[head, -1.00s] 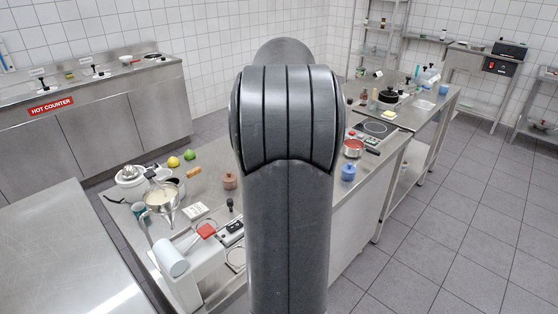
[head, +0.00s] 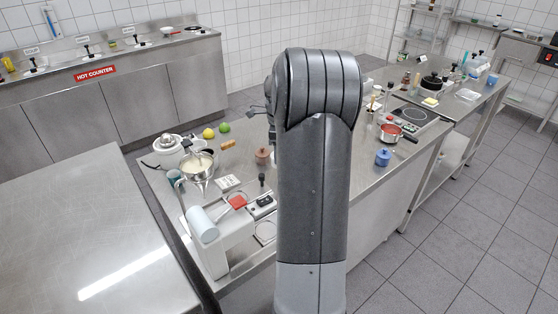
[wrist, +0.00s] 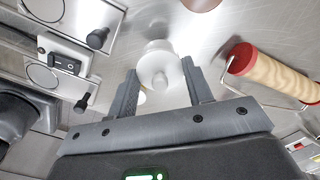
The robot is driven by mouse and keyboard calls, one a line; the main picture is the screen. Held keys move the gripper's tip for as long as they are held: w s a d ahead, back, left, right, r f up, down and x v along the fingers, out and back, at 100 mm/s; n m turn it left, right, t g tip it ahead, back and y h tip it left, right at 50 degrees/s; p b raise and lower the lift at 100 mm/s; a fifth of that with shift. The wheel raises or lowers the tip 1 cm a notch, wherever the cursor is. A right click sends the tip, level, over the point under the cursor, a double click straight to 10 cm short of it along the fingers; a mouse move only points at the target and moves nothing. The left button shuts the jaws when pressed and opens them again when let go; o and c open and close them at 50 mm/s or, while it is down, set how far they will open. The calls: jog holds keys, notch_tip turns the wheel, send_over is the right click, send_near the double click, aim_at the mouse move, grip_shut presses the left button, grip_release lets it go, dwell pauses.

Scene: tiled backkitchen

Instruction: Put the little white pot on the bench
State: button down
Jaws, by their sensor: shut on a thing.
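The little white pot (wrist: 158,62), round with a small knob on its lid, is between the two fingers of my gripper (wrist: 160,80) in the wrist view. My gripper is shut on it. A steel surface shows beyond the pot; I cannot tell whether the pot touches it. In the head view my arm hides the pot and most of the gripper. A steel bench (head: 330,205) runs behind my arm there, with kitchen things along it.
A red-ended roller (wrist: 272,72) lies right of the pot; black knobs and a switch (wrist: 66,64) are at left. On the bench are a red pan (head: 390,132), a blue pot (head: 383,157) and a mixer-like machine (head: 203,225). A bare steel top (head: 85,230) fills the left foreground.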

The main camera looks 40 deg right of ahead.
jog(key=shift+f, duration=2)
jog(key=c, duration=0.7)
grip_release()
jog(key=shift+f, duration=0.15)
